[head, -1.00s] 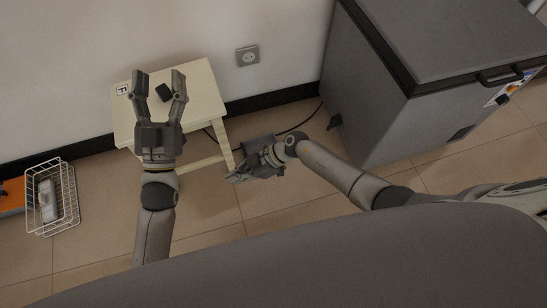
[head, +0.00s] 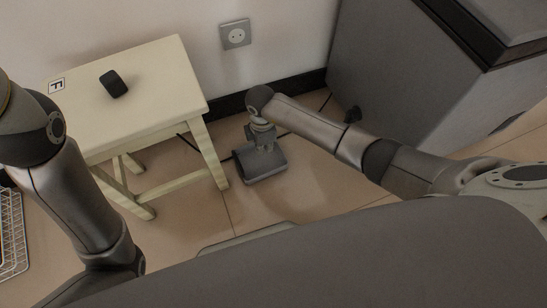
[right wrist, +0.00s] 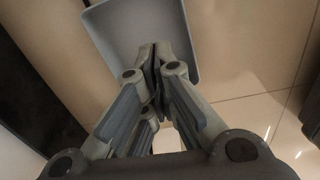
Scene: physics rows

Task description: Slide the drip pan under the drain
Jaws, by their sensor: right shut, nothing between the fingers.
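A blue-grey pan with a raised rim (right wrist: 135,22) lies on the floor beyond my fingertips in the right wrist view. In the head view, a pale grey edge, probably the pan's rim (head: 245,238), shows just above my body, which hides the rest. My right gripper (head: 262,170) points down near the floor, right of the stool; it is shut and empty. Its fingers (right wrist: 154,52) overlap the pan's edge in the right wrist view; I cannot tell whether they touch. My left gripper is out of view.
A cream stool (head: 150,95) with a black object (head: 113,84) on top stands left of my right gripper. A wire basket (head: 12,235) is at the left edge. A dark cable (head: 188,140) runs along the floor by the wall. Open tile lies before the freezer.

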